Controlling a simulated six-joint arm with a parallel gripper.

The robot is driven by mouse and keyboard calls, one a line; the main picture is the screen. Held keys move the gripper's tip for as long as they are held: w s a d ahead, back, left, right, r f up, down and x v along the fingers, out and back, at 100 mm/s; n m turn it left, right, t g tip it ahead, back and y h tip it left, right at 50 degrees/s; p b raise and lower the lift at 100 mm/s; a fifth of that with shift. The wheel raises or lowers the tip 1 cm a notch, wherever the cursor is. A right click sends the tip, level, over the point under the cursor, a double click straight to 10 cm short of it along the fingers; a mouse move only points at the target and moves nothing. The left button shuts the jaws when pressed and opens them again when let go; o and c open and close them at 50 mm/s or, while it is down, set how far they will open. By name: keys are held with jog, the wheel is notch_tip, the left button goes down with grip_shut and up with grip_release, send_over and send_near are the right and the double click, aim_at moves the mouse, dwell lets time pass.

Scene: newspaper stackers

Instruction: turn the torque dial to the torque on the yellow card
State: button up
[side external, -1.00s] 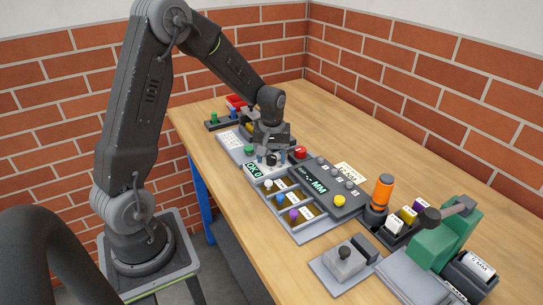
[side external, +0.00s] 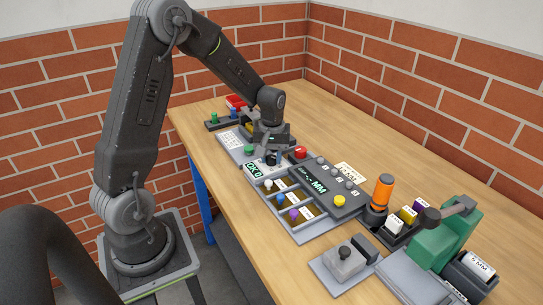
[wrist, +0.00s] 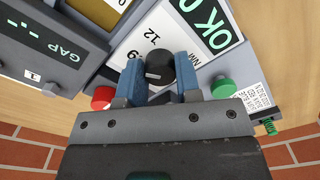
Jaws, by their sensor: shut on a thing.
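The black torque dial (wrist: 160,67) sits between the two blue fingers of my gripper (wrist: 159,76) in the wrist view. The fingers are shut on it from both sides. A white pointer mark shows on the dial, pointing toward the left finger. The printed numbers 9 and 12 and "NM" show on the white scale (wrist: 143,42) beside it; the rest of the scale is hidden. In the side external view my gripper (side external: 273,157) is down at the panel and mostly covers the dial. A pale cream card (side external: 350,173) lies behind the grey console; its print is too small to read.
A green button (wrist: 223,87) and a red button (wrist: 102,98) flank the dial closely. A display (wrist: 208,28) reads "OK 0". The grey console (side external: 320,186), a compartment tray (side external: 300,222) and a green press (side external: 450,240) stand farther right.

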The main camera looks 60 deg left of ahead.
aim_at(271, 158)
jog(key=m, duration=0.5)
jog(key=shift+m, duration=0.4)
jog(key=m, duration=0.5)
jog(key=shift+s+m, duration=0.1)
jog(key=shift+m, duration=0.3)
jog(key=o, duration=0.9)
notch_tip(271, 158, up, 14)
jog(key=shift+f, duration=0.1)
dwell(0.3)
